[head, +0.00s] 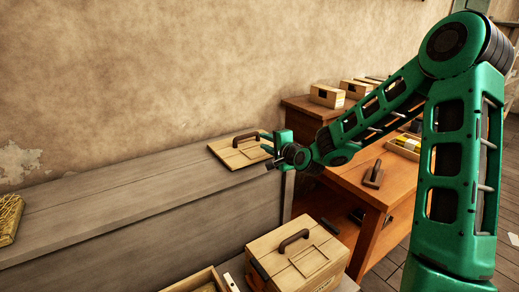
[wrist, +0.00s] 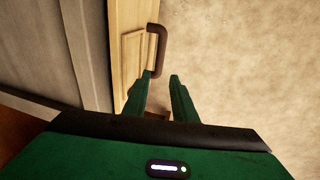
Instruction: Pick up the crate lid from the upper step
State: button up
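The crate lid (head: 228,154) is a pale wooden board lying flat on the grey upper step (head: 130,200), near its right end. Its dark brown handle (head: 245,139) stands up as an arch. My green gripper (head: 268,148) is at the lid's right edge, partly in front of it. In the wrist view, my gripper (wrist: 161,77) has its two fingers apart with nothing held. The handle (wrist: 158,45) is just ahead of the fingertips, its near end close to the left finger; I cannot tell whether they touch. The lid (wrist: 130,55) shows left of the handle.
A closed wooden crate with a handled lid (head: 290,262) stands lower at the front, beside an open box (head: 195,284). An orange-brown workbench (head: 345,185) is on the right, with small wooden boxes (head: 327,95) behind. The plaster wall (head: 120,70) rises behind the step.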

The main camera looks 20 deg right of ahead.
aim_at(252, 136)
jog(key=shift+d, duration=0.1)
jog(key=shift+w, duration=0.1)
jog(key=shift+f+x, duration=0.2)
jog(key=shift+x, duration=5.05)
grip_shut()
